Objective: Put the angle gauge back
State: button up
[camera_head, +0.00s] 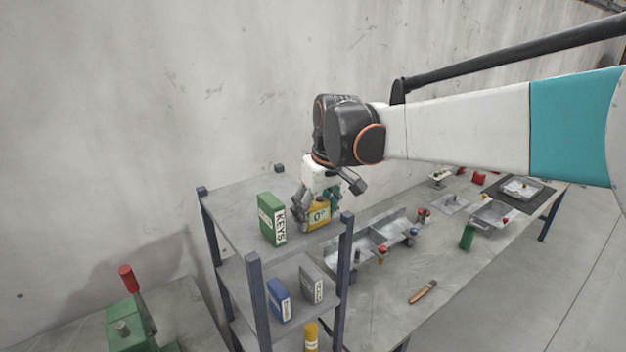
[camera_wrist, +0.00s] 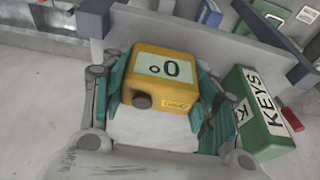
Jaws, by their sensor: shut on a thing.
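The angle gauge (camera_head: 319,214) is a small yellow box with a pale display reading "0°". In the wrist view the gauge (camera_wrist: 163,72) sits between the teal-padded fingers of my gripper (camera_wrist: 165,100), which is shut on it. In the head view my gripper (camera_head: 317,205) points down at the top shelf of the blue-posted rack (camera_head: 240,196). The gauge is at or just above the shelf surface; I cannot tell whether it touches. A green KEYS box (camera_head: 271,219) stands on the same shelf, left of the gauge. It also shows in the wrist view (camera_wrist: 257,115).
A blue box (camera_head: 279,300) and a grey box (camera_head: 311,283) stand on the shelf below, with a yellow bottle (camera_head: 311,337) lower down. Right of the rack is a workbench (camera_head: 400,270) with metal trays and a wooden-handled tool (camera_head: 423,291). A rack post (camera_head: 346,245) rises close to the gauge.

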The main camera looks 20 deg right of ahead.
jog(key=shift+s+f, duration=0.1)
jog(key=shift+f, duration=0.05)
jog(key=o, duration=1.3)
jog(key=a+v, duration=0.1)
jog(key=v, duration=1)
jog(key=s+f+m+t, duration=0.1)
jog(key=s+f+t, duration=0.1)
jog(key=s+f, duration=0.5)
jog(key=s+f+m+t+h, duration=0.1)
jog(key=s+f+m+t, duration=0.1)
jog(key=s+f, duration=0.6)
jog(key=s+b, duration=0.1)
jog(key=s, duration=0.4)
jog(key=shift+m, duration=0.3)
jog(key=shift+s, duration=0.1)
